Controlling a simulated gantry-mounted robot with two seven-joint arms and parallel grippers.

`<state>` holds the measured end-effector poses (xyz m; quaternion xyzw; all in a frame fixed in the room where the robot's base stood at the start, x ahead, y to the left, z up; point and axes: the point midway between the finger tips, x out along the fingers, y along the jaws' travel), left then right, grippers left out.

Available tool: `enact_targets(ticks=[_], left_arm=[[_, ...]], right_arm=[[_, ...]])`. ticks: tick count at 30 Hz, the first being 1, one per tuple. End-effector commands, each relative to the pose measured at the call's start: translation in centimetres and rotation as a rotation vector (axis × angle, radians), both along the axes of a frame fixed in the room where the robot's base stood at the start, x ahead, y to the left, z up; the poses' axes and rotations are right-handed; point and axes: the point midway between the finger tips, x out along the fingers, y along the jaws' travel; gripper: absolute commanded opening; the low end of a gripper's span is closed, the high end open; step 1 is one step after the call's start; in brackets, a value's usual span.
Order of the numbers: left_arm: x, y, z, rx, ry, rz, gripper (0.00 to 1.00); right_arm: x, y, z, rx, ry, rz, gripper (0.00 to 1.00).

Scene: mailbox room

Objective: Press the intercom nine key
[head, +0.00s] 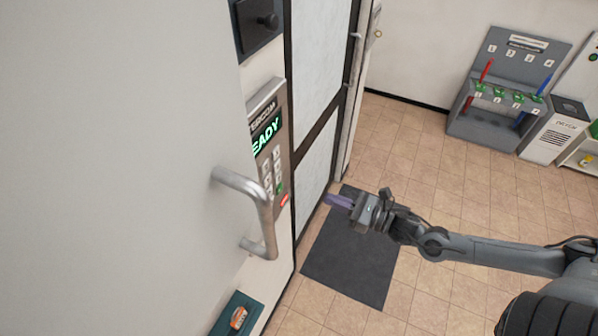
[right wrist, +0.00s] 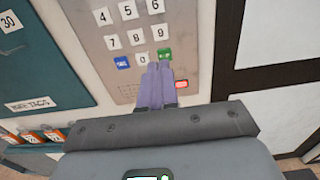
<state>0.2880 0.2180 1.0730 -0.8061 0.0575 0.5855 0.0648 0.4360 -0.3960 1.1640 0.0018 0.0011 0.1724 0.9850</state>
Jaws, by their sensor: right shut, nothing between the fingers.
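The intercom (head: 266,150) is a metal panel with a lit green display reading "READY" and a small keypad, on the wall right of the big door in the head view. In the right wrist view its keypad (right wrist: 128,40) shows white number keys; the nine key (right wrist: 159,32) is at the right end of the 7-8-9 row. My right gripper (head: 330,199) is shut and empty, its purple fingers pointing toward the panel. In the right wrist view the fingertips (right wrist: 159,66) appear just below the zero and green keys; contact cannot be told. My left gripper is not in view.
A metal door handle (head: 266,218) sticks out left of the intercom. A teal board (right wrist: 42,62) with orange items is left of the keypad. A dark mat (head: 350,255) lies below my right gripper. A grey rack (head: 480,125) stands far right.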

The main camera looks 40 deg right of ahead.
Motion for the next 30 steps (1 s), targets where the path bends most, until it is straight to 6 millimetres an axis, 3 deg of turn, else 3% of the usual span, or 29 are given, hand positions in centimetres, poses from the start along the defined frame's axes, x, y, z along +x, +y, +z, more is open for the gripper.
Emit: enact_targets(ticks=[17, 30], left_arm=[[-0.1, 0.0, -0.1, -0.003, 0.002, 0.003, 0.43], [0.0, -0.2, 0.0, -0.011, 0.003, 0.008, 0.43]], right_arm=[[0.7, 0.2, 0.1, -0.004, -0.006, 0.001, 0.00], [5.3, 1.8, 0.3, -0.002, -0.008, 0.000, 0.00]])
